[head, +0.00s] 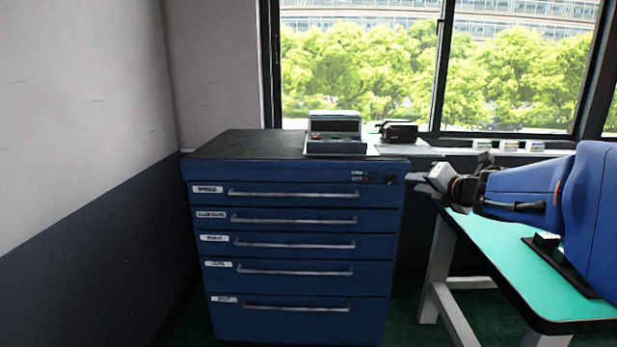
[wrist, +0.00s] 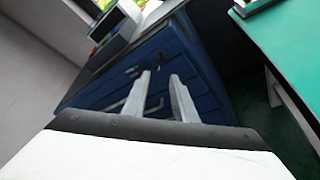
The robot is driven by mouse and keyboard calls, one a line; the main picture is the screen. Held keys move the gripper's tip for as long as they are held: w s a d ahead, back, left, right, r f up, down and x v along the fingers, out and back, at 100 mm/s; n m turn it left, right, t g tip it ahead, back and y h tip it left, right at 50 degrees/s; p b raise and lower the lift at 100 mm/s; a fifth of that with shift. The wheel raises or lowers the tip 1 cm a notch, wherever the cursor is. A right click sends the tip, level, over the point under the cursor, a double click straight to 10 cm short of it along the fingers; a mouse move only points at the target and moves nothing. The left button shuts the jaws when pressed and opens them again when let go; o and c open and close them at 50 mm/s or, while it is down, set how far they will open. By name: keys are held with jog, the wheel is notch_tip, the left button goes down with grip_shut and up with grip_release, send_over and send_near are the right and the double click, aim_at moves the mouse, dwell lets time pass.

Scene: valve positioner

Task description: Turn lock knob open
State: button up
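The lock knob (head: 390,178) is a small dark knob at the upper right of the blue drawer cabinet's (head: 300,283) front. Beside it are small labels with a green and a red mark (head: 362,175), too small to read surely. My gripper (head: 415,181) is just right of the knob in the head view, apart from it as far as I can tell. In the wrist view my gripper's two fingers (wrist: 159,75) are spread with a gap between them. The knob (wrist: 158,60) shows dark beyond the fingertips, in line with the gap. Its exact turn angle is too small to tell.
A grey device with a display (head: 335,130) and a black device (head: 398,131) stand behind on top. A green-topped table (head: 520,262) with pale legs is at the right, below my arm. A wall (head: 80,130) bounds the left. The floor before the cabinet looks clear.

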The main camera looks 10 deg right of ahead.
aim_at(393, 180)
jog(key=x, duration=1.2)
jog(key=shift+w, duration=0.1)
grip_shut()
